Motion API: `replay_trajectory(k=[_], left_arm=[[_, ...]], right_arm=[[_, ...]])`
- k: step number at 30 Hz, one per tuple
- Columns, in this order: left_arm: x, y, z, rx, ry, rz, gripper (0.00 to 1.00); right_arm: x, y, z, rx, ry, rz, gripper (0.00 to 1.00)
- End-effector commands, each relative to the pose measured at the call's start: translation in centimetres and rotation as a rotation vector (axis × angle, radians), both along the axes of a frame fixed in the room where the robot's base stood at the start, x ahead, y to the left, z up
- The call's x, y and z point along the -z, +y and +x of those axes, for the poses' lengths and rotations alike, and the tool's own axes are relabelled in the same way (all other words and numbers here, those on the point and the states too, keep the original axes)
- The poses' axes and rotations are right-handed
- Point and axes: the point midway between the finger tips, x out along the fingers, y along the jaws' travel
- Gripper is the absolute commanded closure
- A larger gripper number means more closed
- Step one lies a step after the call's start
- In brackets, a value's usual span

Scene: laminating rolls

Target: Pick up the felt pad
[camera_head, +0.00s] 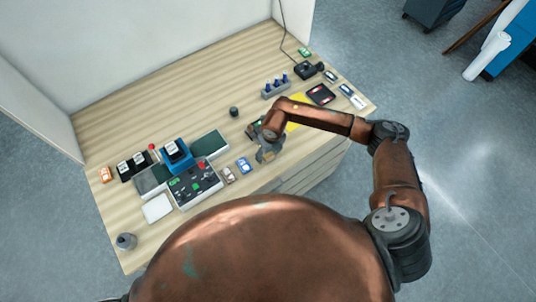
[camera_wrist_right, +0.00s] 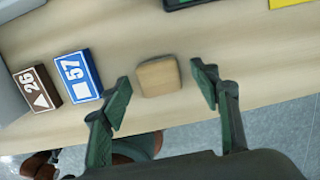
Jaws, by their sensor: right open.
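A small tan, rounded-square pad (camera_wrist_right: 158,76), which looks like the felt pad, lies on the wooden table near its front edge in the right wrist view. My right gripper (camera_wrist_right: 163,91) is open, with one finger on either side of the pad and visible gaps between. It does not appear to touch the pad. In the head view my right gripper (camera_head: 268,152) is low over the table's front edge, and I cannot make out the pad there. My left gripper is not in view.
A blue box marked 57 (camera_wrist_right: 78,76) and a brown box marked 26 (camera_wrist_right: 37,89) lie left of the pad. A yellow sheet (camera_head: 297,113) and a dark tray (camera_head: 320,94) lie to the right.

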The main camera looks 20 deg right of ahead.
Motion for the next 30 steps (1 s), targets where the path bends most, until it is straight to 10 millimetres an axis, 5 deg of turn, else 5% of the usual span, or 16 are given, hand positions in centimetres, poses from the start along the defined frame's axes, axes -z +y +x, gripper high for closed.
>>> replay_trajectory(k=[9, 30], left_arm=[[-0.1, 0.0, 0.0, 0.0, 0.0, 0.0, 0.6], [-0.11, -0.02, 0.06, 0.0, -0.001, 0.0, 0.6]], right_arm=[[0.7, 0.06, 0.08, 0.0, -0.001, 0.001, 0.44], [0.65, 0.05, 0.09, 0.0, -0.001, 0.001, 0.89]])
